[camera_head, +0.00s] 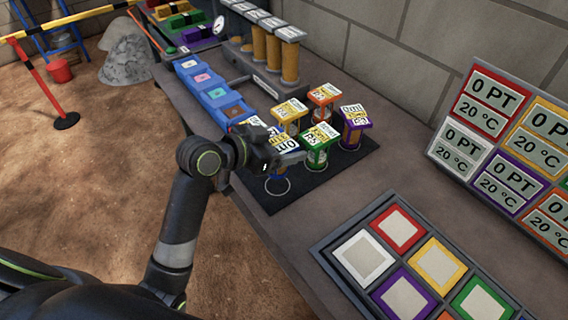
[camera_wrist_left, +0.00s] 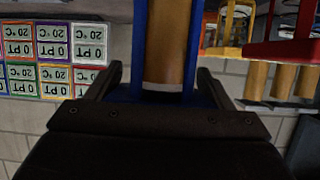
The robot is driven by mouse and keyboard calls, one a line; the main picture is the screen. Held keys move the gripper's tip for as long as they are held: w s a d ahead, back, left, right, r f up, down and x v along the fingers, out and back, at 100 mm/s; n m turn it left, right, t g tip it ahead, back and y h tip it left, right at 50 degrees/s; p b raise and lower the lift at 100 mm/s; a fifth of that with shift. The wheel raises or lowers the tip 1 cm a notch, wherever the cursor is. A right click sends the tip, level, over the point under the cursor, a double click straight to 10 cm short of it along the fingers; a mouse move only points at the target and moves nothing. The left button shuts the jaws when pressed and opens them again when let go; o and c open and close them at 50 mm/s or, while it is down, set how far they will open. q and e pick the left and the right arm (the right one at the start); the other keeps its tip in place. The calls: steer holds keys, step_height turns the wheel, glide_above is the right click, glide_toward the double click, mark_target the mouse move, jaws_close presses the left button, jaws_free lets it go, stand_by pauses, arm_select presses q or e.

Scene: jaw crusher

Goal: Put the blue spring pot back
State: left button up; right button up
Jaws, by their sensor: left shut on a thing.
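My left gripper (camera_head: 282,158) is shut on the blue spring pot (camera_head: 284,143), at the near left corner of a black mat (camera_head: 345,165). In the left wrist view, the pot's blue frame and tan cylinder (camera_wrist_left: 168,45) stand between the fingers of the gripper (camera_wrist_left: 160,88). In the head view the gripper hides most of the pot; its labelled top shows. A pale ring (camera_head: 277,186) on the mat shows just below the gripper. I cannot tell whether the pot touches the mat. My right gripper is not in view.
Green (camera_head: 320,138), yellow (camera_head: 289,110), orange (camera_head: 324,94) and purple (camera_head: 354,122) pots stand close by on the mat. A blue tray row (camera_head: 208,84) lies behind left. Coloured pads (camera_head: 400,232) and a display board (camera_head: 505,140) are at right. Bare tabletop lies between.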

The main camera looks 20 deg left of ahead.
arm_select(q)
step_height(320, 180, down, 5)
steer(key=shift+r, duration=0.1)
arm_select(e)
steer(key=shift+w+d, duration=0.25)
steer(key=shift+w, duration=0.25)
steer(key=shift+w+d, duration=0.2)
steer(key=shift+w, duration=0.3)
arm_select(q)
steer(key=shift+f, duration=0.2)
steer(key=o, duration=1.2)
steer(key=shift+o, duration=0.2)
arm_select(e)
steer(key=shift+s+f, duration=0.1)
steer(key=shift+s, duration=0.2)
